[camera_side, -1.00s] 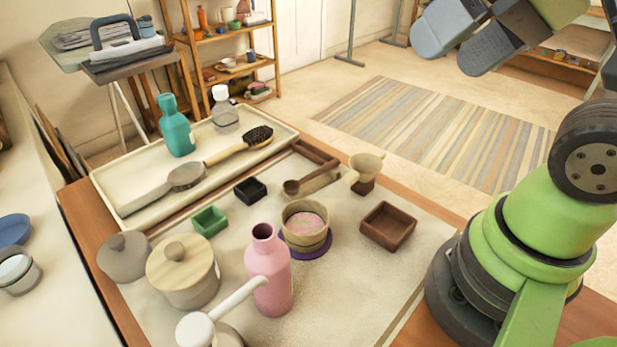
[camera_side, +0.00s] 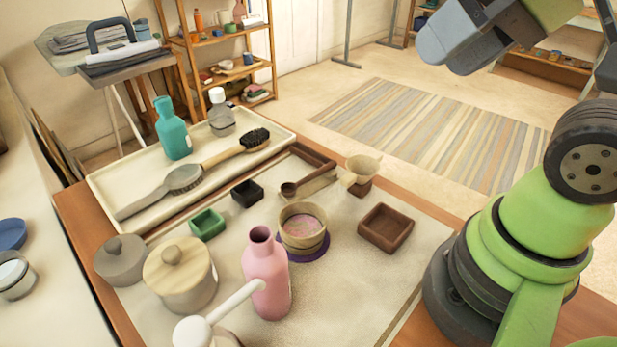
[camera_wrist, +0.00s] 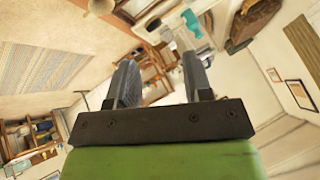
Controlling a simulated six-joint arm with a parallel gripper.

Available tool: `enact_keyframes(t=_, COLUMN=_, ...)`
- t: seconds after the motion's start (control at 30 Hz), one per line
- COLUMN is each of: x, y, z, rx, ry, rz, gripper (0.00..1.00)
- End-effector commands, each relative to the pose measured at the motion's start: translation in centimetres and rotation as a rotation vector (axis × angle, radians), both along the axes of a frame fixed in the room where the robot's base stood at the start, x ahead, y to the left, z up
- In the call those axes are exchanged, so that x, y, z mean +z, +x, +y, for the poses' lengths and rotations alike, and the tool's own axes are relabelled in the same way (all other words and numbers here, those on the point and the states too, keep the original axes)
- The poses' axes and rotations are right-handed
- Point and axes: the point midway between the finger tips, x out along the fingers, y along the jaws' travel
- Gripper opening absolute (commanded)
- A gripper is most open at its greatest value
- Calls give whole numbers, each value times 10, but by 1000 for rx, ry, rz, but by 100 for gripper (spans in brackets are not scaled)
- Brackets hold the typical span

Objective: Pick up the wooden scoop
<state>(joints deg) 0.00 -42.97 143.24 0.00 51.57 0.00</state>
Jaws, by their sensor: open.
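My gripper (camera_side: 447,48) is high at the upper right, well above and apart from the scoop. In the wrist view my gripper (camera_wrist: 160,82) shows two dark fingers spread apart with nothing between them.
A pink bottle (camera_side: 266,279) stands nearer. A long cream tray (camera_side: 110,184) holds brushes and bottles.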

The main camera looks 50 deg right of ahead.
Motion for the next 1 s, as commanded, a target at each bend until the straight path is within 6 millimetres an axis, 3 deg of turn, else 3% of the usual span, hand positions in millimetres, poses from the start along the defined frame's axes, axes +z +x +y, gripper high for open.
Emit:
enact_keyframes(t=0.27, x=-2, y=13, z=-3, rx=-70, ry=28, rz=43, gripper=46)
enact_keyframes(t=0.47, x=-20, y=63, z=-13, rx=-343, ry=126, rz=184, gripper=46)
enact_keyframes(t=0.67, x=-62, y=118, z=-22, rx=-666, ry=222, rz=305, gripper=46)
enact_keyframes(t=0.8, x=-105, y=150, z=-27, rx=-888, ry=280, rz=374, gripper=46)
enact_keyframes(t=1.0, x=-168, y=176, z=-30, rx=-1149, ry=344, rz=437, gripper=46)
